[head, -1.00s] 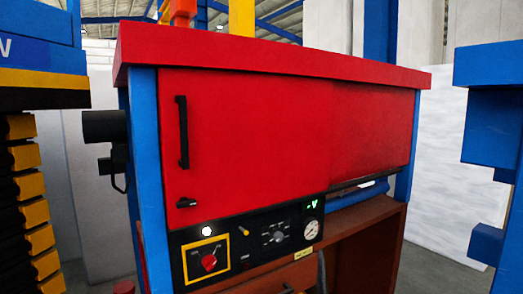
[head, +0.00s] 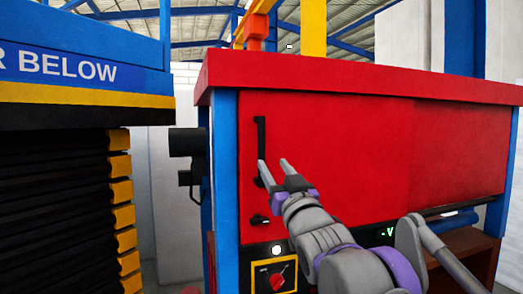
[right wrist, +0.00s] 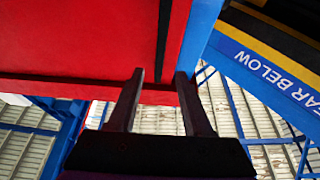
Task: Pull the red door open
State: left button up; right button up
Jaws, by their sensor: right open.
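The red door (head: 340,150) is the front panel of a red and blue machine and looks shut. Its black upright handle (head: 260,135) is near the door's left edge. My right gripper (head: 273,163) is open in front of the door, one finger overlapping the lower handle in the head view. In the right wrist view, a black bar that looks like the handle (right wrist: 164,35) runs down between the two open fingers (right wrist: 161,73). I cannot tell whether they touch it. My left gripper is not in view.
A small black latch (head: 260,220) sits below the handle. Under it is a control panel with a red knob (head: 277,282) on a yellow-framed plate. A blue and yellow machine with black bellows (head: 60,190) stands close on the left. A black fitting (head: 187,142) juts from the machine's left side.

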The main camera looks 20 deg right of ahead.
aim_at(262, 146)
jog(key=p+x, duration=0.2)
jog(key=x, duration=0.7)
jog(key=shift+w+r, duration=0.2)
jog(key=shift+r, duration=0.05)
jog(key=shift+w+r, duration=0.15)
jog(key=shift+w, duration=0.45)
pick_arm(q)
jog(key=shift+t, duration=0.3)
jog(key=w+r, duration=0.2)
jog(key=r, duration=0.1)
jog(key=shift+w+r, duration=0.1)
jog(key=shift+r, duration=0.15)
pick_arm(e)
grip_shut()
